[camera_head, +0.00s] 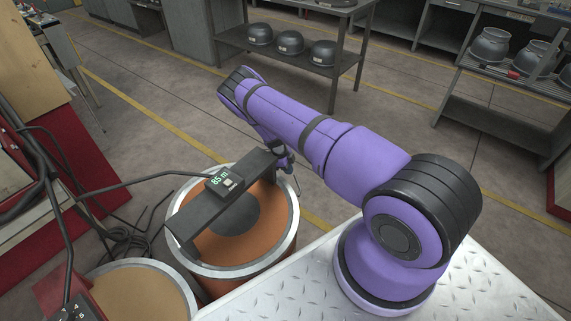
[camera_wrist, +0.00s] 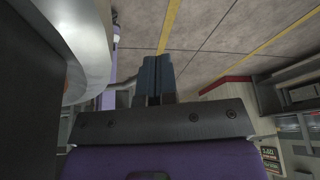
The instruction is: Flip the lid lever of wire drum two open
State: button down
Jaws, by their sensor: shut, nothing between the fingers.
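A wire drum (camera_head: 284,238) with a pale metal rim and an orange-brown top stands left of my arm in the head view. A dark bar (camera_head: 190,229) with a small meter reading "85 m" (camera_head: 222,181) crosses its top. My gripper (camera_head: 287,164) is at the drum's far right edge, partly hidden behind the bar's end. In the wrist view my gripper (camera_wrist: 157,76) is shut and empty, with the drum's curved rim (camera_wrist: 92,50) close to its left. A thin, pale, bent piece (camera_head: 297,180) shows by the rim; I cannot tell whether it is the lid lever. No drum number is readable.
A second drum (camera_head: 140,268) stands at the lower left, beside a red box with keys (camera_head: 75,305). Dark cables (camera_head: 125,240) lie on the floor. Black helmet-like pots (camera_head: 290,43) sit on a far shelf. The floor beyond the drum is clear.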

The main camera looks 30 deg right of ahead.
jog(key=shift+s+f, duration=0.1)
jog(key=shift+f, duration=0.2)
jog(key=shift+d, duration=0.15)
